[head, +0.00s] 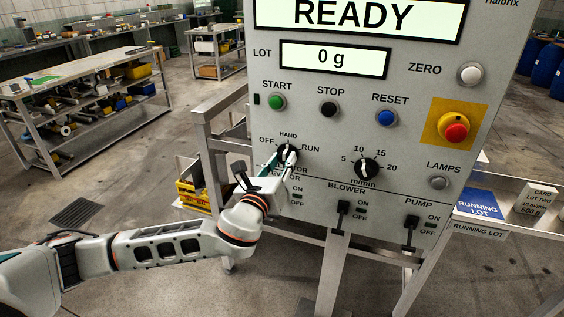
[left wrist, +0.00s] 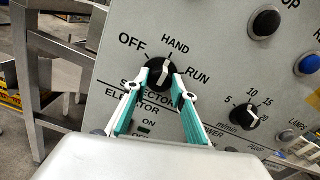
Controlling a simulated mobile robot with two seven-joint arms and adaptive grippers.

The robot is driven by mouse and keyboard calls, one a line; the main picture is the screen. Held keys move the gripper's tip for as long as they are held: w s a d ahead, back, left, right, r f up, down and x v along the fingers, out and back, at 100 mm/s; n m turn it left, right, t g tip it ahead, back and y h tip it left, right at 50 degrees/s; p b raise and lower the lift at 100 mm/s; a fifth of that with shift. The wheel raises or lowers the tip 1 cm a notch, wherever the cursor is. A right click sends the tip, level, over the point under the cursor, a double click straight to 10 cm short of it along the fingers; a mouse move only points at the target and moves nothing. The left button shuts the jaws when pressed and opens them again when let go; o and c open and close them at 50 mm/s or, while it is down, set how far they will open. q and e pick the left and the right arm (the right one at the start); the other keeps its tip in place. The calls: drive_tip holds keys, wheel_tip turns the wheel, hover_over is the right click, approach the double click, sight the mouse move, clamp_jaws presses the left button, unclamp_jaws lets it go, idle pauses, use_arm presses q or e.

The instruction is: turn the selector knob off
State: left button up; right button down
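The selector knob (head: 287,148) is a round black knob with a white pointer line, on the grey panel among the OFF, HAND and RUN marks. In the left wrist view the knob (left wrist: 160,73) has its line pointing up, roughly toward HAND. My left gripper (head: 283,162) is at the knob, and its fingers hide part of it and the lettering below. In the left wrist view the gripper (left wrist: 154,84) has its fingers spread, one tip on each side of the knob's lower part. Whether a tip touches the knob cannot be told. My right gripper is not in view.
The green START button (head: 277,102) and black STOP button (head: 327,109) are above the knob. The speed dial (head: 367,168) is to its right. The elevator switch is mostly hidden behind my gripper; the blower switch (head: 342,214) is lower right. A yellow-and-red emergency stop (head: 456,132) is farther right.

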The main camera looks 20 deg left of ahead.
use_arm(q)
drive_tip(key=shift+n+p, duration=0.7)
drive_tip(key=shift+n, duration=0.3)
drive_tip(key=shift+n+p, duration=0.35)
drive_tip(key=shift+n, duration=0.45)
drive_tip(key=n+p, duration=0.1)
drive_tip(key=n, duration=0.3)
drive_tip(key=shift+a+f+n, duration=0.1)
drive_tip(key=shift+n, duration=0.2)
drive_tip(key=shift+n+p, duration=0.4)
drive_tip(key=shift+n, duration=1.4)
drive_tip(key=o, duration=1.1)
drive_tip(key=shift+s, duration=0.1)
